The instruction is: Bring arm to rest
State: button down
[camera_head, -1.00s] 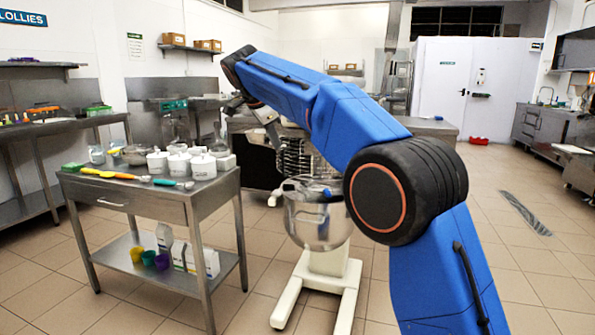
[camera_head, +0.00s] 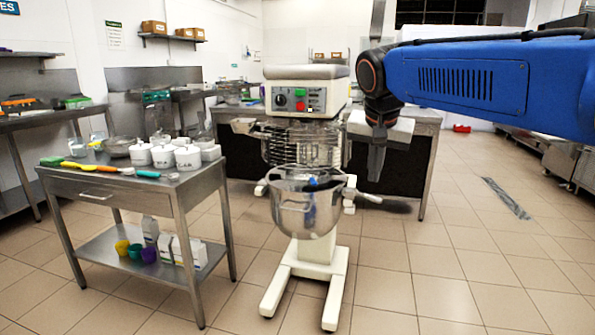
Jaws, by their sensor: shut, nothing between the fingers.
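My blue arm reaches in from the right edge of the head view, its link nearly level across the upper right. My gripper (camera_head: 376,178) hangs from its end and points down, shut and empty. It is in front of the dark-fronted counter, to the right of the mixer (camera_head: 307,92). It appears apart from the mixer and its steel bowl (camera_head: 306,212), though the depth between them is hard to judge.
A steel cart (camera_head: 108,192) with white jars (camera_head: 188,157) and utensils stands at the left. A steel-topped counter (camera_head: 424,160) is behind the mixer. More steel units line the right wall. The tiled floor at front right is clear, with a drain grate (camera_head: 505,198).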

jog(key=s+d+f+n, duration=0.2)
jog(key=s+d+f, duration=0.3)
jog(key=s+f, duration=0.6)
jog(key=s+d+f+n+y, duration=0.1)
jog(key=s+d+f+n, duration=0.2)
jog(key=s+f, duration=0.9)
jog(key=s+d, duration=0.2)
jog(key=s, duration=0.3)
jog(key=shift+s+d+f, duration=0.25)
jog(key=shift+s+d, duration=0.05)
